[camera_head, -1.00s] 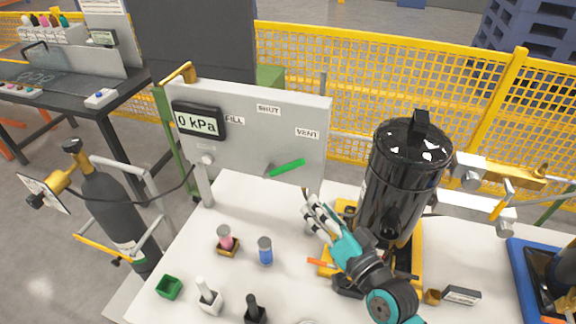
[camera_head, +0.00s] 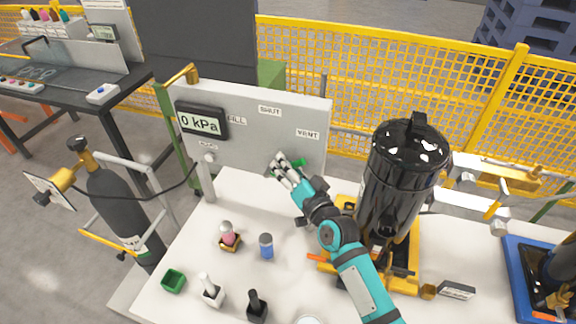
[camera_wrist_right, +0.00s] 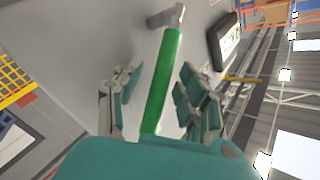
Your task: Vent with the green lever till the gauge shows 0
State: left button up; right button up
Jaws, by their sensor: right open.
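The green lever (camera_head: 300,162) is on the grey panel (camera_head: 245,125), pointing right and slightly up, below the VENT label (camera_head: 307,134). My right gripper (camera_head: 281,166) is at the lever and hides part of it in the head view. In the right wrist view, the lever (camera_wrist_right: 161,80) runs between the spread fingers of the open gripper (camera_wrist_right: 152,88), with gaps on both sides. The gauge (camera_head: 201,122) on the panel's left reads 0 kPa. My left gripper is out of view.
A black tank (camera_head: 403,180) stands on a yellow base right of my right arm. Small bottles, a green box (camera_head: 173,281) and a blue-capped container (camera_head: 266,246) are on the white table. A gas cylinder (camera_head: 122,212) stands at left. FILL and SHUT labels are on the panel.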

jog(key=shift+c, duration=0.5)
jog(key=c, duration=0.7)
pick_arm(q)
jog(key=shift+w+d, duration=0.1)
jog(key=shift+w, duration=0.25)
pick_arm(e)
grip_shut()
